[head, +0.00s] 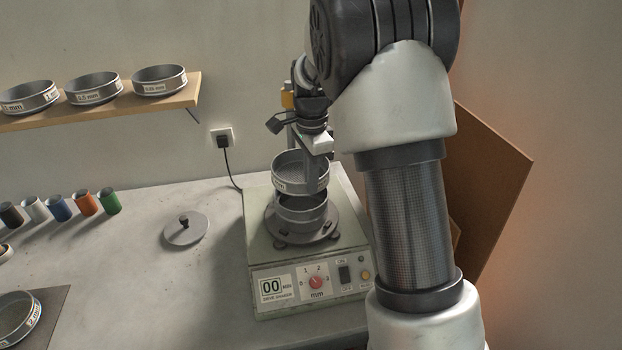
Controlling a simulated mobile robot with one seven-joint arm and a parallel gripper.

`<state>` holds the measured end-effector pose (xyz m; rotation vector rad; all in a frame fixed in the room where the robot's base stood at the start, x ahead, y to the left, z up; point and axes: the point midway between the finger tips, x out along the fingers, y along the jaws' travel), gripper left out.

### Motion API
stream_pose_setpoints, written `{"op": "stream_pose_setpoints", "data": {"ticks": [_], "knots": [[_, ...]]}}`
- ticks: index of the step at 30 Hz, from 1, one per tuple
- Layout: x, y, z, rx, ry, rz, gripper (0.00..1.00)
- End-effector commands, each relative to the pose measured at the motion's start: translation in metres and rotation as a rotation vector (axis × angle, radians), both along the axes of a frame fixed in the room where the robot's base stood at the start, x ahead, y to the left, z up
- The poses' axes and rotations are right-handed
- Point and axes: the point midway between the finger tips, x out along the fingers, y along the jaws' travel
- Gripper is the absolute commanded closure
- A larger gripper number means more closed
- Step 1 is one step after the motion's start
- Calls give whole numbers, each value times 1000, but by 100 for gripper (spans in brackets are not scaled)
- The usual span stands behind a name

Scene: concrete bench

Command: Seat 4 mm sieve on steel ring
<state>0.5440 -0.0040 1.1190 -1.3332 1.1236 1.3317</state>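A round metal sieve (288,180) is above the shaker, with a white label at its lower left that is too small to read, so I cannot confirm 4 mm. My gripper (317,180) reaches down over the sieve's right wall and appears shut on it; the fingertips are partly hidden. Directly below is the steel ring (300,217), standing on the round plate of the sieve shaker (258,262). The sieve looks roughly level and nearly over the ring, with a small gap apparent between them.
A shelf (110,115) at the upper left holds three sieves. A lid with a knob (186,230) lies on the bench (160,290). Several coloured cups (59,208) stand at the left. Another sieve (18,318) sits on a dark mat. A brown board (490,185) leans at the right.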

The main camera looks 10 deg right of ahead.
Motion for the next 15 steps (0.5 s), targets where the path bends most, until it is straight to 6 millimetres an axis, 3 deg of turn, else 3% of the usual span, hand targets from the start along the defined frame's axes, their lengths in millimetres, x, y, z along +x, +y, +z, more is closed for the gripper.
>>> {"op": "stream_pose_setpoints", "data": {"ticks": [15], "knots": [[0, 0, -32, 0, -2, 0, 100]]}}
